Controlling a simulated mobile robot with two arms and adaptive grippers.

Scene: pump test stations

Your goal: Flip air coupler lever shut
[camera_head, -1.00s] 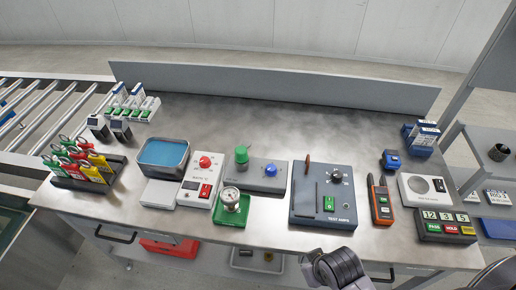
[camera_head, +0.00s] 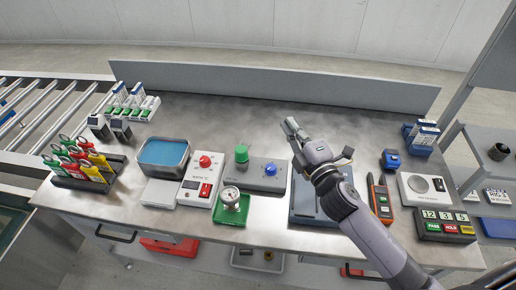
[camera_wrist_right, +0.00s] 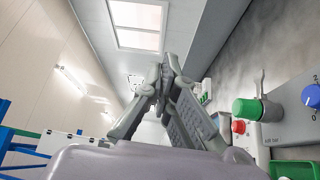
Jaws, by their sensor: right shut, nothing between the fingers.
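My right gripper (camera_head: 292,126) reaches over the bench and is shut with nothing in it, above and behind the dark test amps box (camera_head: 304,206). Its closed fingers also show in the wrist view (camera_wrist_right: 162,72). The grey air box (camera_head: 266,184), with a green knob (camera_head: 242,154) and a blue dial (camera_head: 270,169), sits just left of my right arm. The wrist view shows the green knob (camera_wrist_right: 247,109) and blue dial (camera_wrist_right: 311,97) at the right, apart from the fingers. My arm hides much of the test amps box. My left gripper is out of view.
A gauge (camera_head: 230,196) on a green tray stands in front of the air box. An orange meter (camera_head: 379,199) is close right of my arm. A blue-filled tray (camera_head: 163,153) is left. The back of the bench is clear up to a low wall (camera_head: 270,86).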

